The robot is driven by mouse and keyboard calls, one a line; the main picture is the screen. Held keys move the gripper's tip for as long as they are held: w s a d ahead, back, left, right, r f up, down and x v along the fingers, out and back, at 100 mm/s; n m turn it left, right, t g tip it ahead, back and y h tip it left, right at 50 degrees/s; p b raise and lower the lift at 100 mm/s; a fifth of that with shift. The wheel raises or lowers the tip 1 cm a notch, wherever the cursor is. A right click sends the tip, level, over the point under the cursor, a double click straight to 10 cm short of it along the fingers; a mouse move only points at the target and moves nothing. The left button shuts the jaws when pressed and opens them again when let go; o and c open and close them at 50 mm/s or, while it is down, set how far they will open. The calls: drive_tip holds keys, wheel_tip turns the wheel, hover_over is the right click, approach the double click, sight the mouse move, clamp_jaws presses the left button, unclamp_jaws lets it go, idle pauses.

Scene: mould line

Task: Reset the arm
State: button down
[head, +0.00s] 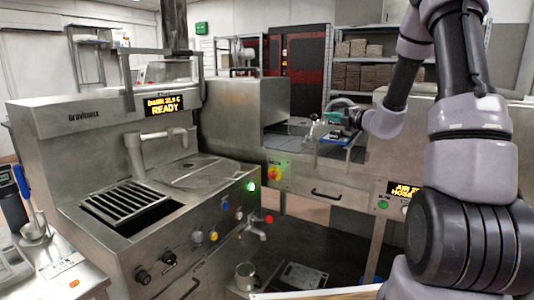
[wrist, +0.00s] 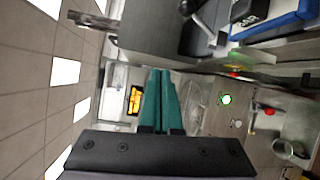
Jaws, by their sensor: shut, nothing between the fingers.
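My arm comes in from the right of the head view, bends above the right-hand machine and reaches left. My gripper (head: 328,118) is at its end, just above a blue-edged tray (head: 342,139) at the mouth of the steel tunnel. In the wrist view my gripper (wrist: 160,74) shows two green fingers lying side by side, shut with nothing between them. They point towards the steel machine with the lit READY display (wrist: 135,99). Whether the gripper touches anything by the tray cannot be told.
The steel tunnel housing (head: 243,110) stands close to the left of my gripper. The Gravimax machine (head: 80,130) with its spout and grate fills the left. A shelf of brown boxes (head: 357,77) stands behind. A small metal cup (head: 245,275) stands low in front.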

drive_tip(key=s+a+r+n+g+y, duration=0.1)
drive_tip(key=s+a+r+n+g, duration=0.3)
drive_tip(key=s+a+n, duration=0.5)
drive_tip(key=s+a+r+n+g+y, duration=0.2)
drive_tip(key=s+a+r+n+g, duration=0.25)
drive_tip(key=s+n, duration=0.75)
drive_tip(key=s+d+n+h, duration=0.4)
drive_tip(key=s+n, duration=0.4)
drive_tip(key=n, duration=0.2)
drive_tip(key=s+d+n+h, duration=0.4)
drive_tip(key=s+n+h, duration=0.1)
drive_tip(key=s+n, duration=0.4)
drive_tip(key=shift+s+d+r+n, duration=0.2)
drive_tip(key=shift+r+n, duration=0.1)
drive_tip(key=shift+n, duration=1)
drive_tip(key=shift+t, duration=0.25)
